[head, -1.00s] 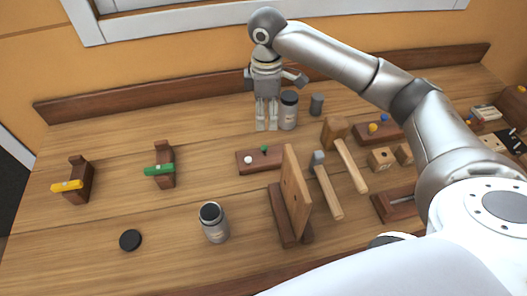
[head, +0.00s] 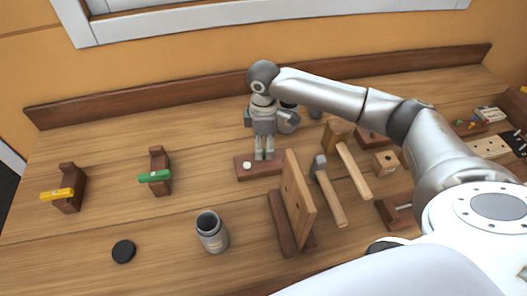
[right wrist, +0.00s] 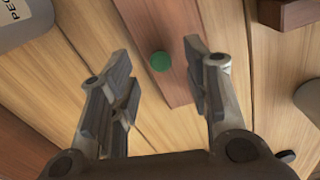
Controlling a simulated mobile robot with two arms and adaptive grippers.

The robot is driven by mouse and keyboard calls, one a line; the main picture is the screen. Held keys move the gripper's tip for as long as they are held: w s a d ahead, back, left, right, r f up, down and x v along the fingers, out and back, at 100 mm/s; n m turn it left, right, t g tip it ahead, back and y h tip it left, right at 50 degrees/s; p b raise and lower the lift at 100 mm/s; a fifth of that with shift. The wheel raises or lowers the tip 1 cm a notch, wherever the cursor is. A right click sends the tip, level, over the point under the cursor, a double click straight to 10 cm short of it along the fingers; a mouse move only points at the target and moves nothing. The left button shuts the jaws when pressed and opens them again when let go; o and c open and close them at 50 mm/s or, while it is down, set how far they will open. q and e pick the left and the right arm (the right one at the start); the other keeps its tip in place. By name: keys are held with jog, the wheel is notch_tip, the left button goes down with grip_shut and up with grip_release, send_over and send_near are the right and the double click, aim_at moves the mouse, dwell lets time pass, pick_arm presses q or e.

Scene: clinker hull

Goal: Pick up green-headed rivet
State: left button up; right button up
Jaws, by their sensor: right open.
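The green-headed rivet (right wrist: 160,62) shows its round green head in the right wrist view, on a reddish-brown wooden block (right wrist: 172,22). In the head view the same block (head: 245,174) lies mid-bench with a white-headed piece (head: 247,165) at its left; my gripper hides the green head there. My right gripper (head: 264,157) points down over the block. In the right wrist view my right gripper (right wrist: 155,52) is open and empty, with one finger on each side of the green head. The gap in height is hard to tell. My left gripper is not in view.
An upright wooden board (head: 298,205) stands close in front of the block. A hammer (head: 328,190) and a mallet (head: 352,165) lie to the right. A jar (head: 287,120) stands behind the gripper, another (head: 212,235) at front left. Yellow (head: 57,194) and green (head: 154,176) handled pieces stand left.

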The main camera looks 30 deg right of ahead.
aim_at(264, 152)
jog(key=shift+f, duration=1.3)
grip_shut()
jog(key=shift+r, duration=0.1)
notch_tip(264, 152, up, 9)
jog(key=shift+r+b, duration=0.1)
jog(key=shift+b, duration=0.65)
jog(key=shift+r, duration=0.35)
